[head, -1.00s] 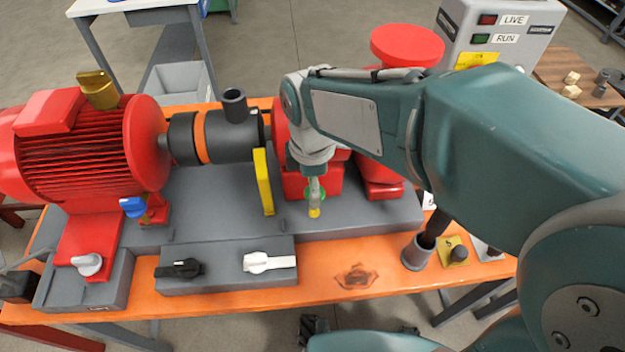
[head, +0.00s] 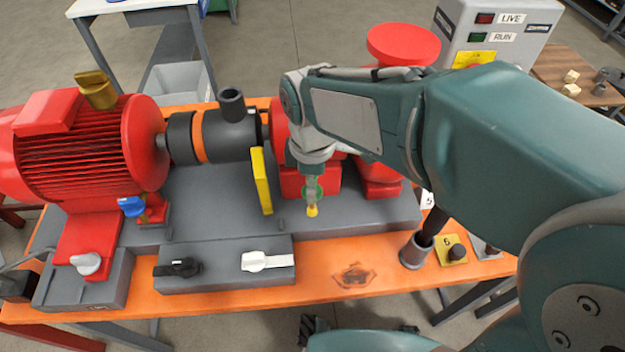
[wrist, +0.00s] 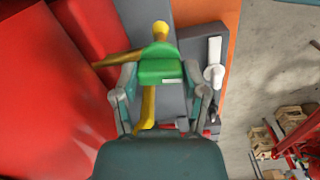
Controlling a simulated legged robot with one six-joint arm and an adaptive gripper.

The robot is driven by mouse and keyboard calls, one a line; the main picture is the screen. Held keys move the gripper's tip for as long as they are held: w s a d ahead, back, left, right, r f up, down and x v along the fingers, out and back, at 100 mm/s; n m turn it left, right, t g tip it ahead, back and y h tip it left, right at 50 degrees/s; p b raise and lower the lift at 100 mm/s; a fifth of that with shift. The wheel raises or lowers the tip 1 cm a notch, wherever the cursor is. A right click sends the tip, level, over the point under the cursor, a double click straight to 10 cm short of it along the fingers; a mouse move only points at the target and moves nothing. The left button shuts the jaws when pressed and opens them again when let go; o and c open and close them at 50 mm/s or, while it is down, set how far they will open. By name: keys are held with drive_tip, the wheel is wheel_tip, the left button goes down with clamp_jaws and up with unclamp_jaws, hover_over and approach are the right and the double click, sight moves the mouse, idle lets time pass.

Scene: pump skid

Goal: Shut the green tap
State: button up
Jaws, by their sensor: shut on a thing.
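The green tap (wrist: 160,70) is a small green handle on yellow pipework (wrist: 148,105), seen in the wrist view between my two fingers. My gripper (wrist: 159,80) is shut on it, one finger on each side. In the head view my gripper (head: 312,190) points down in front of the red pump base. Only slivers of green show there around the fingers, with a yellow pipe end (head: 312,210) just below.
A yellow guard plate (head: 262,180) stands close left of my gripper. Black (head: 180,267), white (head: 266,261) and blue (head: 133,206) taps sit further left. A red handwheel (head: 403,44) rises behind my arm. A grey cup (head: 415,250) stands at right. Orange bench front is partly clear.

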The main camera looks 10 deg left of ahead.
drive_tip(key=m, duration=0.4)
drive_tip(key=shift+f+m, duration=0.15)
drive_tip(key=shift+m, duration=0.15)
drive_tip(key=m, duration=0.3)
drive_tip(key=shift+m, duration=0.3)
drive_tip(key=m, duration=0.4)
drive_tip(key=shift+m, duration=1.8)
drive_tip(key=o, duration=1.2)
drive_tip(key=shift+a, duration=0.1)
drive_tip(key=shift+c, duration=0.2)
